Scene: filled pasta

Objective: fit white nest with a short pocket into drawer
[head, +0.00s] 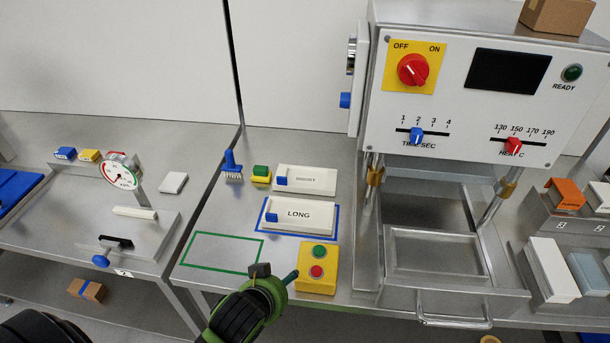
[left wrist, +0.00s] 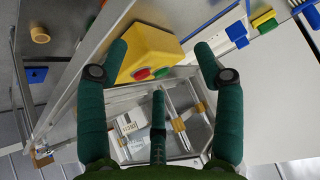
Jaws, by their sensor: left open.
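A white nest (head: 306,180) with a blue tab lies on the steel bench; its small label seems to read SHORT. A white nest marked LONG (head: 299,218) lies in front of it inside a blue outline. The metal drawer (head: 402,275) under the machine is pulled out, with a recessed rectangle inside and a bar handle in front. My left gripper (head: 275,275) is open and empty at the bench's front edge, left of the yellow button box (head: 317,259), which also shows between the fingers in the left wrist view (left wrist: 150,50). My right gripper is not in view.
A green outline (head: 222,253) on the bench is empty. A blue brush (head: 232,165) and stacked green and yellow blocks (head: 261,173) stand behind. The machine (head: 470,85) rises at right on posts. Racks with coloured blocks (head: 553,267) stand farther right.

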